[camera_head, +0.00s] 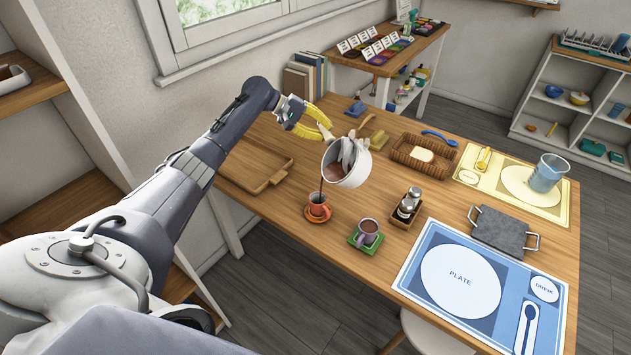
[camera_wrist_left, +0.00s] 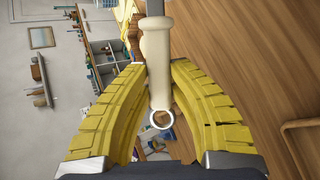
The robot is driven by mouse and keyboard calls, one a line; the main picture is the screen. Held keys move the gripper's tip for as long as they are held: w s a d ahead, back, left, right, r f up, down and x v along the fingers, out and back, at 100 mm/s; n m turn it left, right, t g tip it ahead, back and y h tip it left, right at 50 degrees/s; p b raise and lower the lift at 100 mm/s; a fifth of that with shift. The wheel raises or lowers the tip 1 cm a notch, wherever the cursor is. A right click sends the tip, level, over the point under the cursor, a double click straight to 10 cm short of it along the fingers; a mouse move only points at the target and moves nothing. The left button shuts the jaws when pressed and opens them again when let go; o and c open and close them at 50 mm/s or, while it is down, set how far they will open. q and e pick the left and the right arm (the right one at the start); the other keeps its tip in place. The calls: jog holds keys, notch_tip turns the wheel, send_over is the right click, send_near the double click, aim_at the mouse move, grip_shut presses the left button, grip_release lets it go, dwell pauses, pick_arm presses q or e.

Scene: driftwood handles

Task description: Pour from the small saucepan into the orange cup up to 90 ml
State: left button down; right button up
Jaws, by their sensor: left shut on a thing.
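The small saucepan (camera_head: 351,168) is white and tilted steeply in the head view, with brown liquid inside. A thin dark stream runs from its lower edge down to the orange cup (camera_head: 317,204). The cup stands upright on an orange saucer below and left of the pan; its fill level is too small to read. My left gripper (camera_head: 322,127), with yellow fingers, is shut on the pan's handle and holds the pan above the table. The left wrist view shows the cream handle (camera_wrist_left: 156,55), with a ring at its end, between the fingers. My right gripper is not in view.
A mauve cup (camera_head: 368,229) on a green coaster stands right of the orange cup. A shaker caddy (camera_head: 405,211), a wicker basket (camera_head: 427,148) and a wooden tray (camera_head: 266,173) are nearby. A dark slab (camera_head: 500,228) and a blue placemat (camera_head: 418,276) lie farther right.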

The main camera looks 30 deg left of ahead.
pick_arm(q)
jog(key=shift+s+a+r+t+h, duration=0.35)
jog(key=shift+t+h, duration=0.25)
jog(key=shift+h, duration=0.2)
dwell(2.2)
